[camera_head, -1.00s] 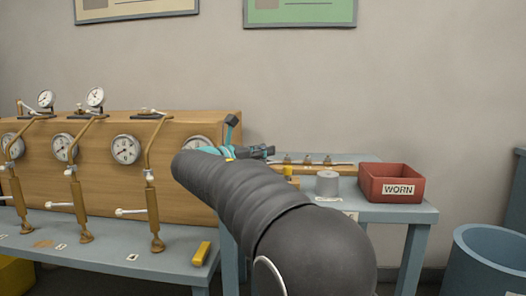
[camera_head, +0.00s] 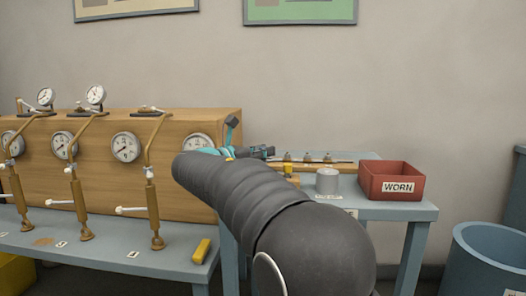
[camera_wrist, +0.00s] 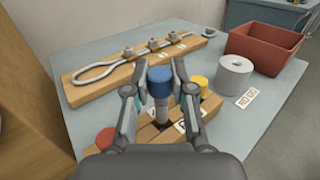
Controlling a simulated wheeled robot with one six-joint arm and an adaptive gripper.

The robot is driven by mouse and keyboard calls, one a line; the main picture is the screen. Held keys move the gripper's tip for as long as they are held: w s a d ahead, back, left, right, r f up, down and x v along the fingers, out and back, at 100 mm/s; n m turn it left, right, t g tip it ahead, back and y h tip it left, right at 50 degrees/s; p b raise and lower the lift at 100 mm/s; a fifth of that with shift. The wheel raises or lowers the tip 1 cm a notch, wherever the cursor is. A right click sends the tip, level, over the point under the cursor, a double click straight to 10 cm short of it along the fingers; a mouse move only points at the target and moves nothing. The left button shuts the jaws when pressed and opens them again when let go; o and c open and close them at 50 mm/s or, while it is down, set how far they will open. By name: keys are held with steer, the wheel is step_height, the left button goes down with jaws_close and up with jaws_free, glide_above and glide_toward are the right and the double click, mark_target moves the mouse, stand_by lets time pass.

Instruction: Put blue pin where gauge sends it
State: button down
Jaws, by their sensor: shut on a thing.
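The blue pin (camera_wrist: 160,80) has a blue head and a grey shank, and stands upright in the wrist view. My gripper (camera_wrist: 153,88) is shut on its head from both sides. The shank's lower end is at a dark hole in a wooden block (camera_wrist: 190,128); I cannot tell whether it is in the hole or just above. A grey cylinder with a hole in its top (camera_wrist: 235,76), perhaps the gauge, stands to the right, and also shows in the head view (camera_head: 327,182). The red bin marked WORN (camera_head: 392,183) is beyond it.
A red-topped pin (camera_wrist: 106,137) and a yellow-topped pin (camera_wrist: 198,84) flank the blue one. A board with a looped cable and clamps (camera_wrist: 140,70) lies behind. Dial gauges (camera_head: 126,147) line a wooden panel (camera_head: 190,125) at left. A blue barrel (camera_head: 488,260) stands at right.

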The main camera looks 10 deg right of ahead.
steer(key=shift+f+b, duration=1.1)
steer(key=shift+f, duration=1.1)
steer(key=c, duration=0.9)
jaws_free()
steer(key=v, duration=1.2)
